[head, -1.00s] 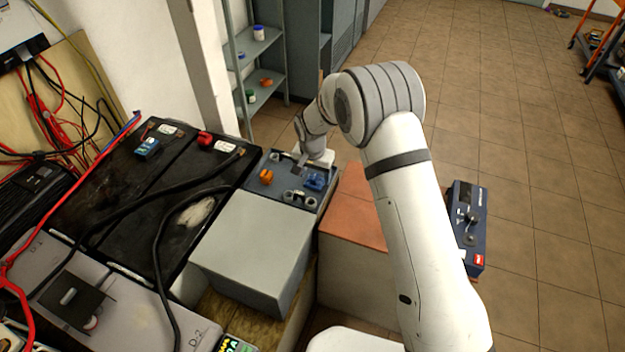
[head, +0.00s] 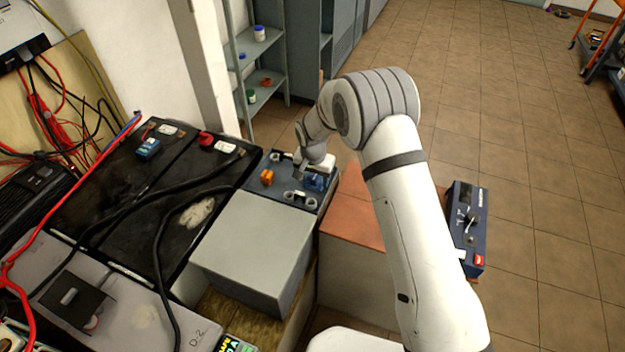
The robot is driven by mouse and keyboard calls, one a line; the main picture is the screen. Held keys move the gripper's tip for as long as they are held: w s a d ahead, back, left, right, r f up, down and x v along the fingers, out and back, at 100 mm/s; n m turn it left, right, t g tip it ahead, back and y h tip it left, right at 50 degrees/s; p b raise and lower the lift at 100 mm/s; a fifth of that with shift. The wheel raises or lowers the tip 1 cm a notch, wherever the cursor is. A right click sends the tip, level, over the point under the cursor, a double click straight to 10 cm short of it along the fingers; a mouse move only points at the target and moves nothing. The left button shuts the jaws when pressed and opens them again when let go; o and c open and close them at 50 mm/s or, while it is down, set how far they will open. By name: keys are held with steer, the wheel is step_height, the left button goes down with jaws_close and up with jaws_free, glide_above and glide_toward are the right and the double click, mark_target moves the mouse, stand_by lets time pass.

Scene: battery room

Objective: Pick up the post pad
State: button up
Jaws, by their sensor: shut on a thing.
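A grey box (head: 250,245) stands in front of the tray. Black batteries (head: 120,205) with cables are on the left. A red-topped block (head: 350,215) and a blue instrument (head: 467,225) are on the right. Shelves (head: 262,60) stand behind; the floor at right is open.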

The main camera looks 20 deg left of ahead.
mark_target(315, 176)
step_height(315, 176, up, 10)
steer(key=shift+r, duration=0.1)
stand_by(0.4)
